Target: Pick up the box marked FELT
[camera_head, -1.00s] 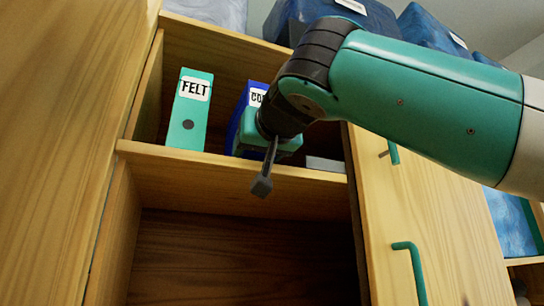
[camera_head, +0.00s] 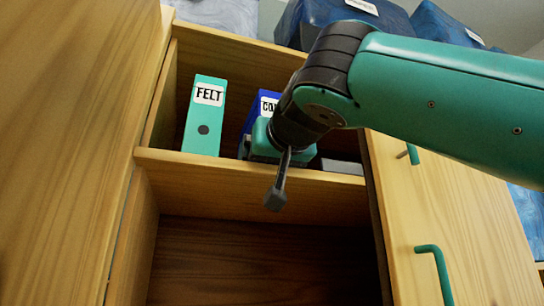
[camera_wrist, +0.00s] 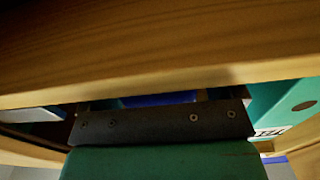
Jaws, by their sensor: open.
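The box marked FELT (camera_head: 204,130) is a tall, narrow teal box with a white label and a dark round hole. It stands upright on the upper shelf of the wooden cabinet, near the left side wall. In the wrist view, a teal box (camera_wrist: 284,103) with a partly cut-off, upside-down label shows at the right edge. My gripper (camera_head: 277,194) is open and empty, to the right of the FELT box and apart from it. One dark finger shows in front of the shelf edge; the other is hidden.
A blue box (camera_head: 263,104) stands right of the FELT box, partly hidden by my wrist. A flat grey item (camera_head: 341,166) lies farther right. The shelf board (camera_head: 190,170) has a raised front edge. The compartment below looks empty. A door with green handles (camera_head: 436,262) is at right.

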